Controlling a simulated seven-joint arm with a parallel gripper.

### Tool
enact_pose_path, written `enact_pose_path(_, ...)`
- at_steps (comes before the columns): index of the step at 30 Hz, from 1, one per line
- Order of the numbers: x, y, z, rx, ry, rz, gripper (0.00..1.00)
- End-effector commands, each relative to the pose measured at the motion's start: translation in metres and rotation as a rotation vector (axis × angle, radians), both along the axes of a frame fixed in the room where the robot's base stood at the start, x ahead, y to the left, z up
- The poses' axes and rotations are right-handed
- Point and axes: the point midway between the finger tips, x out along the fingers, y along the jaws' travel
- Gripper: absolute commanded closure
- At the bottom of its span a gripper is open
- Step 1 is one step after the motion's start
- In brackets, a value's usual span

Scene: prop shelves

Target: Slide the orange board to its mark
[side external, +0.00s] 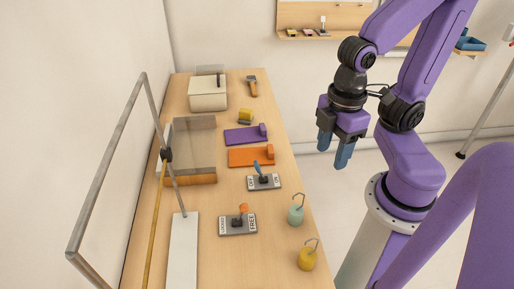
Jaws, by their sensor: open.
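The orange board (250,157) lies flat on the wooden table, with a raised orange block at its right end. It sits in front of a purple board (243,136) of like shape. I cannot make out a mark for the orange board in this view. My gripper (334,156) hangs to the right of the board, off the table's right edge and above it. Its blue fingers point down, open and empty, and touch nothing.
A lever switch with a blue handle (264,180) stands just in front of the orange board, another with an orange handle (240,221) nearer. Hooked teal (296,215) and yellow (307,260) weights stand at the right edge. A translucent-topped box (190,150) stands left.

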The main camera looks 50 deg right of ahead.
Motion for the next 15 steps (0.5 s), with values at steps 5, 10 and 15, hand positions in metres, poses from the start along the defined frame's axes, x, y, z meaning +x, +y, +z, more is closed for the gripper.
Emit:
enact_pose_path(5,0.015,0.002,-0.001,-0.001,0.002,-0.101,0.49)
enact_pose_path(10,0.045,0.003,-0.003,-0.005,0.006,-0.313,0.49)
enact_pose_path(15,0.08,-0.001,-0.007,-0.006,0.01,-0.55,0.49)
